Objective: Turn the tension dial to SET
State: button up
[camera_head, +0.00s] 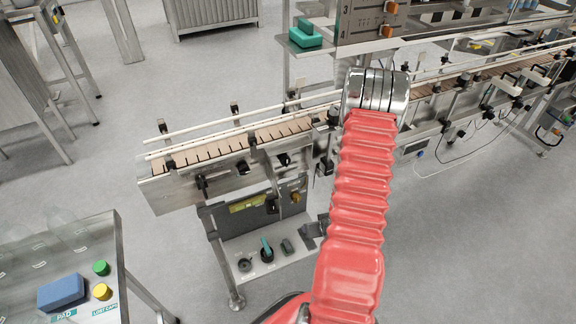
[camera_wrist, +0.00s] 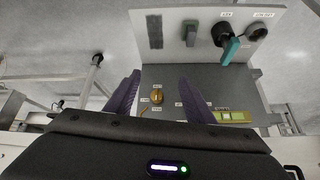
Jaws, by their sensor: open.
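A small brass-yellow dial (camera_wrist: 156,96) sits on the upright grey panel (camera_wrist: 165,76) in the wrist view, with tiny labels around it. Their words and the dial's pointing direction are too small to read, so I cannot tell which dial is the tension dial. My gripper (camera_wrist: 158,79) is open, its two purple fingers spread on either side of the brass dial, with nothing visible between them and it; contact is not visible. In the head view the brass dial (camera_head: 296,197) shows on the box under the conveyor, left of my red arm. My fingers are not clearly visible there.
A yellow-green plate (camera_wrist: 232,116) is beside the right finger. A ledge carries a teal lever (camera_wrist: 230,49), a round black knob (camera_wrist: 257,32) and a grey-green switch (camera_wrist: 190,32). The conveyor (camera_head: 240,140) runs above the box. A side table (camera_head: 95,240) stands at left.

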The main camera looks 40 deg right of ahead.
jog(key=t, duration=0.1)
jog(key=t+h, duration=0.2)
jog(key=t, duration=0.8)
send_near(286, 163)
jog(key=v, duration=0.5)
jog(key=shift+a+r+m, duration=0.1)
jog(key=shift+a+m, duration=0.1)
jog(key=shift+m, duration=0.1)
jog(key=x, duration=1.3)
jog(key=shift+w+d, duration=0.3)
jog(key=shift+d, duration=0.05)
jog(key=shift+c, duration=0.4)
jog(key=c, duration=1)
